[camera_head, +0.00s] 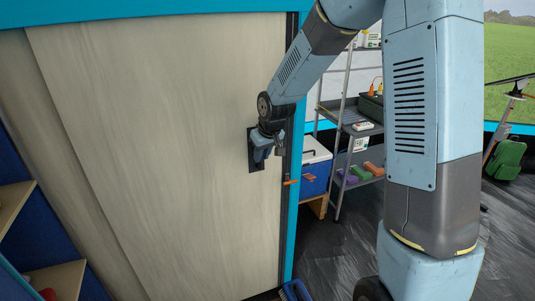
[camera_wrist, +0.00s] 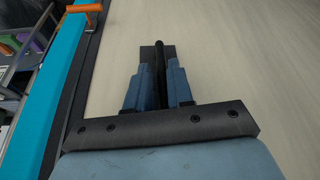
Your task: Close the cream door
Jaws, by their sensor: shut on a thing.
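The cream door (camera_head: 160,140) is a tall pale wood-grain panel that fills the left half of the head view. Its right edge lies close to the dark strip and blue frame post (camera_head: 297,215). In the wrist view the door (camera_wrist: 240,60) fills the right side. A dark handle (camera_head: 256,163) on a black plate sits near the door's right edge. My gripper (camera_wrist: 160,80) is shut on the handle bar (camera_wrist: 159,52), with one blue finger on each side. In the head view my gripper (camera_head: 263,150) partly hides the handle.
An orange latch-like piece (camera_head: 290,182) sticks out on the post beside the door. A blue cooler (camera_head: 315,168) and a metal shelf rack (camera_head: 355,130) stand right of the post. Wooden shelves (camera_head: 55,280) are at lower left. Dark floor (camera_head: 335,250) lies open at right.

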